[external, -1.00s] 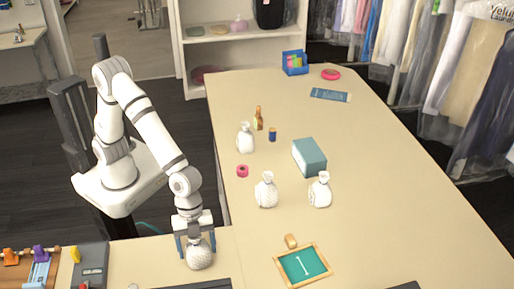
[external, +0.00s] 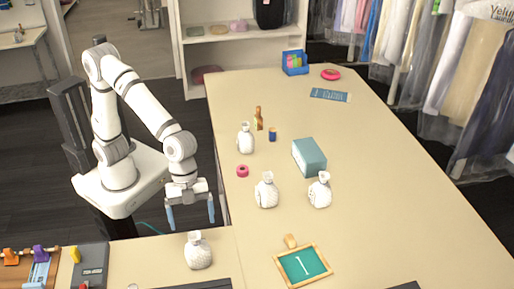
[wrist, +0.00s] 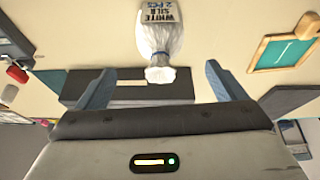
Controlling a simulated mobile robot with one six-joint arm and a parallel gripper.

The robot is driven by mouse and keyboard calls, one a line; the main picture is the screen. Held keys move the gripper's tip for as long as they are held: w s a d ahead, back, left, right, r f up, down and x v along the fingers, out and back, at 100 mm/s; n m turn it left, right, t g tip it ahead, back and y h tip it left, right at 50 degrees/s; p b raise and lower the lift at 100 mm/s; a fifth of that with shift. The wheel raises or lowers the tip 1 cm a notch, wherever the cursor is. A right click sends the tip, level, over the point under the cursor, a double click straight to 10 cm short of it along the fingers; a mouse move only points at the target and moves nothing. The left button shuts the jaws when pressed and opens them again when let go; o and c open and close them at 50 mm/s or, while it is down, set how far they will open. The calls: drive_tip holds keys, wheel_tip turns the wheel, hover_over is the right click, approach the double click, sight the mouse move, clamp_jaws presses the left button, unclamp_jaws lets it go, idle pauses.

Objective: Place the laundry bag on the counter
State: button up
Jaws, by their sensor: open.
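A white tied laundry bag (external: 198,251) stands upright on the near part of the counter (external: 400,200). It also shows in the wrist view (wrist: 160,40), with a label reading "WHITE SILK 2 PCS". My gripper (external: 190,218) is open and empty, above and behind the bag in the external view, apart from it. In the wrist view its two blue fingers (wrist: 162,88) are spread wide, with the bag's tied neck between and beyond them. Three similar white bags (external: 246,138) (external: 266,190) (external: 319,190) stand farther along the counter.
A grey device (external: 90,264) lies at the near left. The counter's right side is clear.

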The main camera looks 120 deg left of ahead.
drive_tip(key=s+a+n+y, duration=0.1)
drive_tip(key=s+a+n, duration=0.3)
drive_tip(key=s, duration=0.9)
drive_tip(key=s+a+n+y, duration=0.2)
drive_tip(key=s+a+n, duration=0.2)
drive_tip(key=s, duration=1)
drive_tip(key=shift+a+r, duration=0.2)
drive_tip(key=shift+a, duration=1.05)
